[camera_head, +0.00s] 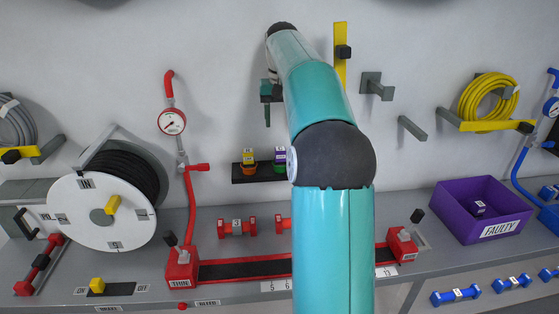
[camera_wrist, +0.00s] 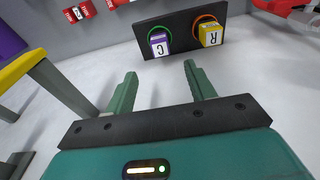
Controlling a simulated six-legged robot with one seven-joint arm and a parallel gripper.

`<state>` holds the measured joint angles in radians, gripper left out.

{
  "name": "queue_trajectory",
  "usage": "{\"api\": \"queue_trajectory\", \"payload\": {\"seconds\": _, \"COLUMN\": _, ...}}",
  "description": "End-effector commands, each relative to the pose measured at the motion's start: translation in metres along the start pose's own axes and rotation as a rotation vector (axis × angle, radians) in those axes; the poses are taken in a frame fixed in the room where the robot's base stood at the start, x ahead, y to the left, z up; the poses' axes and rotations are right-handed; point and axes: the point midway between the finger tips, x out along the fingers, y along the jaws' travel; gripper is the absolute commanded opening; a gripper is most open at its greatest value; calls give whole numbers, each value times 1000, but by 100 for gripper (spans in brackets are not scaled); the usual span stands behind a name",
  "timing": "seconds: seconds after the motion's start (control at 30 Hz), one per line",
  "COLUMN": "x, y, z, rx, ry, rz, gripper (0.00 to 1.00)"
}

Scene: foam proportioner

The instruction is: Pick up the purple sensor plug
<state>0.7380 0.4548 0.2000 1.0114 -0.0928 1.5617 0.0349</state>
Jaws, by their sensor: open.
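The purple sensor plug (camera_head: 280,155) sits in a green-ringed socket on a black wall bracket (camera_head: 240,179). In the wrist view the purple plug (camera_wrist: 159,44) shows a white label with a letter, beyond my fingertips. A yellow plug (camera_head: 249,156) sits beside it in an orange-ringed socket; it also shows in the wrist view (camera_wrist: 210,35). My gripper (camera_wrist: 160,72) is open and empty, apart from both plugs. In the head view my gripper (camera_head: 267,118) hangs above the bracket, fingers downward, partly hidden by my arm.
A hose reel (camera_head: 100,213), a red pipe with a gauge (camera_head: 172,122) and red fittings stand left of centre. A yellow wall bar (camera_head: 340,65) is near my arm.

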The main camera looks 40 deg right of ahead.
Motion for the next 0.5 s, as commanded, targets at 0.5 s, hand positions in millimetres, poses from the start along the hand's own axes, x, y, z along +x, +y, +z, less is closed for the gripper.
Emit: {"api": "queue_trajectory", "payload": {"seconds": 0.5, "x": 73, "y": -3, "z": -2, "rx": -3, "ry": -3, "rz": -1, "gripper": 55}}
